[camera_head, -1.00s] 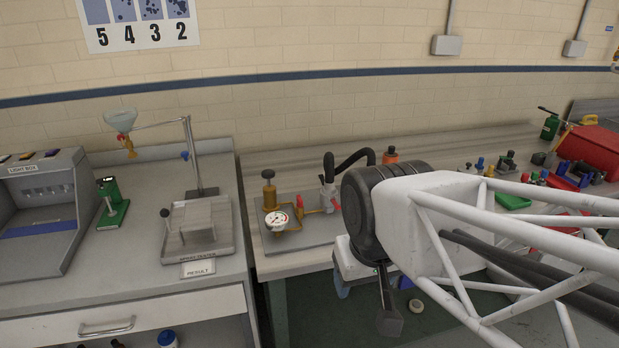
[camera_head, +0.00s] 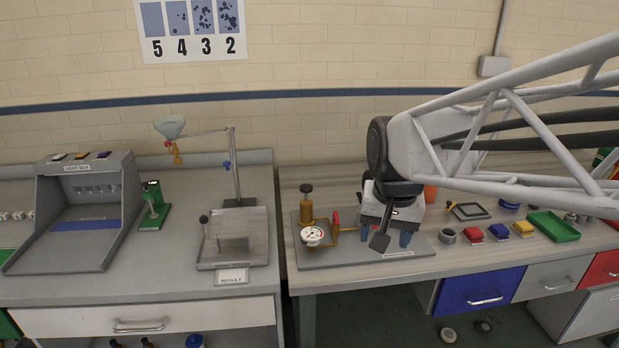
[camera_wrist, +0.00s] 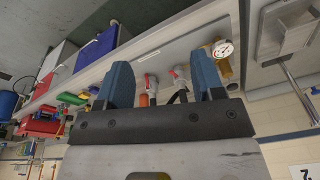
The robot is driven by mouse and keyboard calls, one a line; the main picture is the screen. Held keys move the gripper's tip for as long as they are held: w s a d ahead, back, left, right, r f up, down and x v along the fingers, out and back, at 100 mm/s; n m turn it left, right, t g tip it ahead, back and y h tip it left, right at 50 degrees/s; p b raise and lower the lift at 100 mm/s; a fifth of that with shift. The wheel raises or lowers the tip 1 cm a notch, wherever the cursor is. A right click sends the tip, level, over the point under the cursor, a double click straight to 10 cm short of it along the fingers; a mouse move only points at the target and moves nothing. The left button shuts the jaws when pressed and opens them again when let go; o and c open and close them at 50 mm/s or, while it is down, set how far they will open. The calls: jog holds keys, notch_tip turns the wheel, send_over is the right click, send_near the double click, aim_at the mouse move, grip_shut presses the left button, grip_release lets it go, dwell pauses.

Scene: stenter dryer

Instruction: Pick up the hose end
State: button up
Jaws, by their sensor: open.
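The test rig (camera_head: 340,258) is a grey plate with a brass cylinder (camera_head: 306,206), a round white gauge (camera_head: 313,236) and a red-handled valve. My gripper (camera_head: 385,237), with blue fingers, is pointed down over the rig's right part. In the wrist view, the fingers of my gripper (camera_wrist: 163,76) are spread apart with nothing held between them. A short piece of dark hose (camera_wrist: 179,96) shows between the fingers, near two red-handled valves (camera_wrist: 152,82). My gripper hides the hose in the head view, and I cannot tell exactly where its end is.
An orange bottle stands behind my gripper. To the left is a spray tester (camera_head: 234,240) with a funnel (camera_head: 169,128).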

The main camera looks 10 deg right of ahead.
jog(key=w+d+f+m, duration=0.2)
jog(key=w+d+m, duration=0.1)
jog(key=w, duration=0.9)
jog(key=w+d+f+m+g, duration=0.1)
jog(key=w+d+f+m, duration=0.1)
jog(key=w, duration=1)
jog(key=w+d+f+m+g, duration=0.1)
jog(key=w+d+m, duration=0.3)
jog(key=w, duration=0.8)
jog(key=shift+w+f+m, duration=0.35)
jog(key=shift+f+m, duration=0.45)
jog(key=shift+f, duration=0.05)
jog(key=shift+w+d+f, duration=0.25)
jog(key=shift+w, duration=0.3)
jog(key=shift+f, duration=0.1)
jog(key=shift+f, duration=1.2)
jog(key=shift+s+f, duration=0.1)
jog(key=shift+f, duration=0.05)
jog(key=shift+s+f, duration=0.15)
jog(key=shift+f, duration=2.3)
